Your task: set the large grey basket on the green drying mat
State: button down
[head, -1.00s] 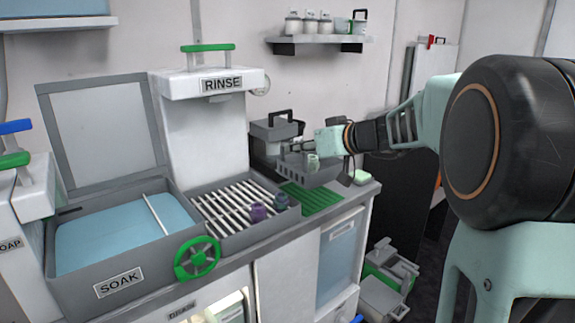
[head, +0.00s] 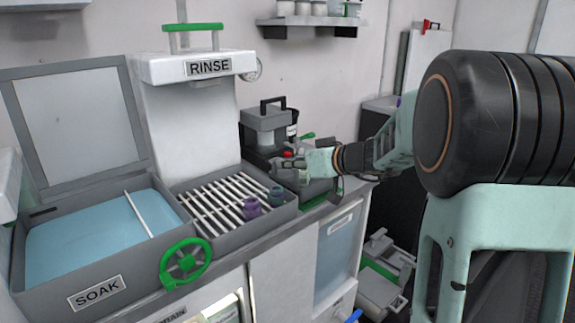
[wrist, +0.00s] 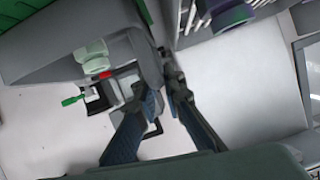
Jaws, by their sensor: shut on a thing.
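The large grey basket (wrist: 95,32) is at the upper left of the wrist view, with a pale jar (wrist: 92,52) against it. My gripper (wrist: 167,68) is shut on its edge. In the head view my gripper (head: 297,168) is at the counter's right part, and the basket (head: 318,186) is mostly hidden behind it. The green drying mat (wrist: 25,50) shows at the upper left of the wrist view, beside and below the basket. In the head view only a thin green strip of it shows. I cannot tell whether the basket touches the mat.
A grey machine with a black handle (head: 270,118) stands behind. The soak basin (head: 90,235) is farther left.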

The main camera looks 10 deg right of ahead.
jog(key=c, duration=2)
grip_release()
jog(key=v, duration=1.2)
jog(key=shift+r+p, duration=0.1)
jog(key=shift+p, duration=0.2)
